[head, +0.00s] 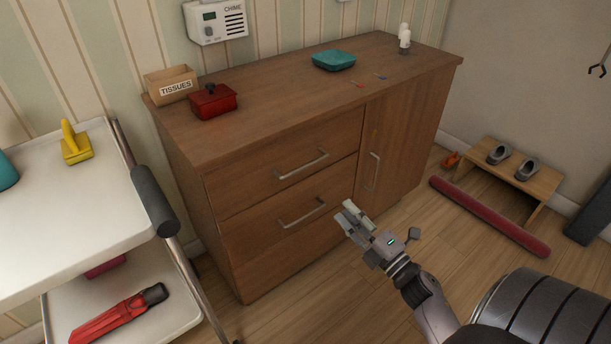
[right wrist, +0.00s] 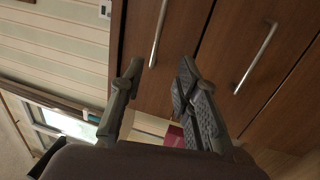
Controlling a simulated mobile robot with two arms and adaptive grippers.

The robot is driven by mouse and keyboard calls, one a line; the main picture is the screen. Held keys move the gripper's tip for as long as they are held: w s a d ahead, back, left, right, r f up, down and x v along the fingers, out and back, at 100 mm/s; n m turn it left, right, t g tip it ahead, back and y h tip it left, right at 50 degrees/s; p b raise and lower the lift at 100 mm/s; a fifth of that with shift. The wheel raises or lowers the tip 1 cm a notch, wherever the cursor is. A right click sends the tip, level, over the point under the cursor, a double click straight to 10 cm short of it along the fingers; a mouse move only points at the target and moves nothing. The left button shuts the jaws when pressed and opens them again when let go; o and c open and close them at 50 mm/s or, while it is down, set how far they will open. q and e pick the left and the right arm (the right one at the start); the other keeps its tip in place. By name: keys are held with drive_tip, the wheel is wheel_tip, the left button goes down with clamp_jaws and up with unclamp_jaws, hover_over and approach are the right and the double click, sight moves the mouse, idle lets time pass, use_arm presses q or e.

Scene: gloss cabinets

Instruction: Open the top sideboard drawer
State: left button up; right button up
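The brown wooden sideboard (head: 260,110) stands against the wall. Its top drawer (head: 240,177) is shut, with a metal bar handle (head: 302,165). The top handle also shows in the right wrist view (right wrist: 158,35), ahead of the fingertips. My right gripper (head: 352,214) is in front of the sideboard, lower and to the right of the top handle in the head view, apart from it. In the right wrist view its fingers (right wrist: 158,80) are spread with nothing between them. My left gripper is not in view.
Below is a second drawer with its handle (head: 302,213); a door (head: 395,150) is at right. A white trolley (head: 60,220) stands close at left. A red roll (head: 490,216) and a small bench (head: 515,172) lie right. Floor before the sideboard is clear.

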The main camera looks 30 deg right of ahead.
sight(306, 166)
drive_tip(key=x, duration=1.7)
drive_tip(key=shift+w+r, duration=0.1)
drive_tip(key=shift+w, duration=0.1)
drive_tip(key=shift+c, duration=0.5)
clamp_jaws()
